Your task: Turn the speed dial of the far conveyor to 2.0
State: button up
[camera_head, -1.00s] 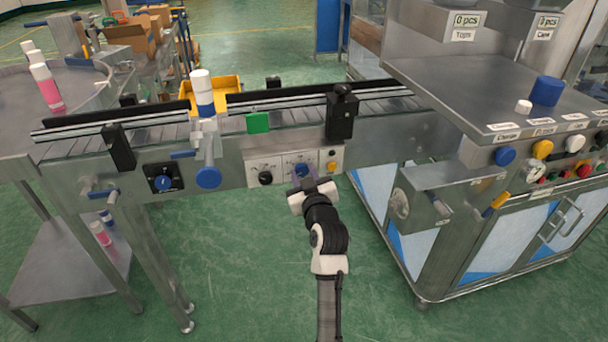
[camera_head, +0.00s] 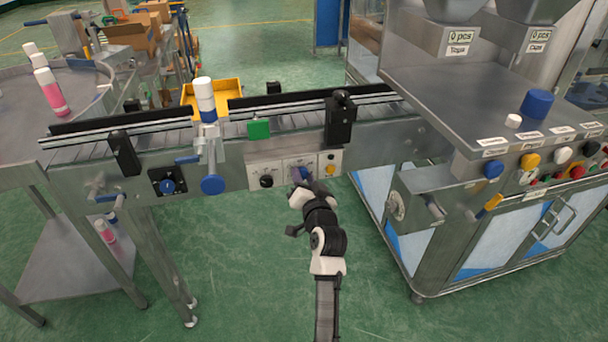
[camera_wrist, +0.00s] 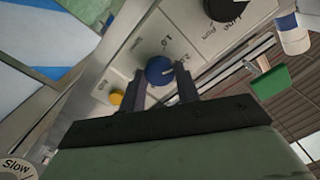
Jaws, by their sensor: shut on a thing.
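A blue dial (camera_wrist: 159,70) with a pale pointer mark sits on a light panel in the wrist view, with printed scale numbers 1.0 and 2.0 beside it. The pointer is on the 2.0 side, but its exact setting is too small to read. My gripper (camera_wrist: 162,82) is shut on the dial, one dark finger on each side. In the head view, my gripper (camera_head: 304,185) reaches the front panel of the conveyor (camera_head: 380,145) and covers part of the blue dial (camera_head: 302,172).
A black knob (camera_head: 266,181) is left of the blue dial, and a yellow button (camera_head: 331,170) is right of it. A black-plated dial (camera_head: 167,187) and a blue handwheel (camera_head: 212,185) are farther left. A steel machine (camera_head: 470,110) stands right. Green floor is open in front.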

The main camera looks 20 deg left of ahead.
jog(key=shift+m+p, duration=0.35)
jog(key=shift+m, duration=0.45)
jog(key=shift+f, duration=0.1)
jog(key=o, duration=1)
jog(key=b+v, duration=0.3)
jog(key=v, duration=1.1)
jog(key=shift+b, duration=0.4)
